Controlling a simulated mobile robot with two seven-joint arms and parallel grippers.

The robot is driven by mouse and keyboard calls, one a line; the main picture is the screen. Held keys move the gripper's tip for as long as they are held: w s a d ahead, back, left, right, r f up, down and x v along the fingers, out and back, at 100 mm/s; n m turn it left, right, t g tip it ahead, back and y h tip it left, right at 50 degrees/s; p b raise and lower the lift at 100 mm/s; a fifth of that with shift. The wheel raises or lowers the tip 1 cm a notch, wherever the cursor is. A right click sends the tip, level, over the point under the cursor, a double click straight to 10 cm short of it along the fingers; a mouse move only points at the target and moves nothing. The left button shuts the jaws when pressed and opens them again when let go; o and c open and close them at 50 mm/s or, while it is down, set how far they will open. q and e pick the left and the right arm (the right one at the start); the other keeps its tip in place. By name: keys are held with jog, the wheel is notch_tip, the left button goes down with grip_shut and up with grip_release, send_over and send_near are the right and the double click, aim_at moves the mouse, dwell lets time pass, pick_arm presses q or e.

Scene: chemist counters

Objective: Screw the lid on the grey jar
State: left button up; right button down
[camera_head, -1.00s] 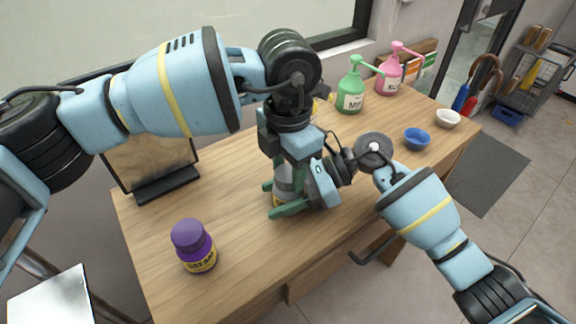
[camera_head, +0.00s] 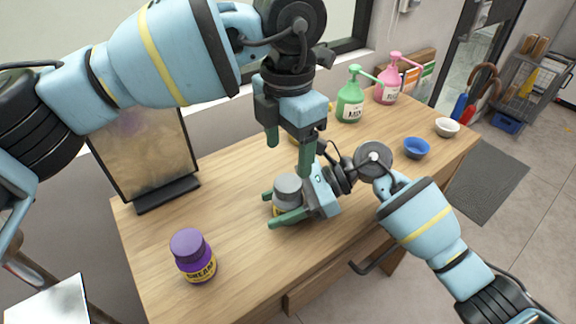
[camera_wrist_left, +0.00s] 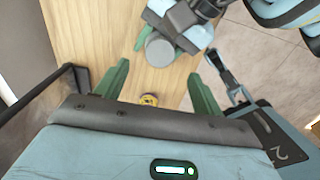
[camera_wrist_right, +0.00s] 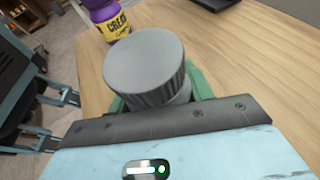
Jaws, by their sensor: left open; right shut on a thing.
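The grey jar (camera_head: 280,209) stands on the wooden counter with a grey ribbed lid (camera_head: 288,186) on its top; how tight the lid is cannot be told. The lid fills the middle of the right wrist view (camera_wrist_right: 145,68) and also shows in the left wrist view (camera_wrist_left: 160,52). My right gripper (camera_head: 272,208) is shut around the jar's body from the right, below the lid. My left gripper (camera_head: 289,155) is open and empty, pointing down above and behind the jar, apart from the lid. The jar's lower body is partly hidden by the right fingers.
A purple jar (camera_head: 193,255) stands at the front left. A dark-framed panel (camera_head: 150,155) stands at the back left. Green (camera_head: 350,98) and pink (camera_head: 388,88) pump bottles stand at the back right, near blue (camera_head: 416,148) and white (camera_head: 447,127) bowls.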

pick_arm(q)
notch_tip(320, 180, up, 5)
jog(key=shift+f, duration=0.1)
dwell(0.3)
pick_arm(e)
jog(key=c, duration=0.5)
grip_release()
pick_arm(q)
jog(key=f, duration=0.1)
jog(key=f+b, duration=0.1)
jog(key=f, duration=0.1)
jog(key=shift+w+f, duration=0.1)
jog(key=shift+w, duration=0.15)
pick_arm(e)
jog(key=v, duration=0.7)
jog(key=shift+w+d, duration=0.1)
jog(key=shift+d+r, duration=0.15)
jog(key=shift+d, duration=0.1)
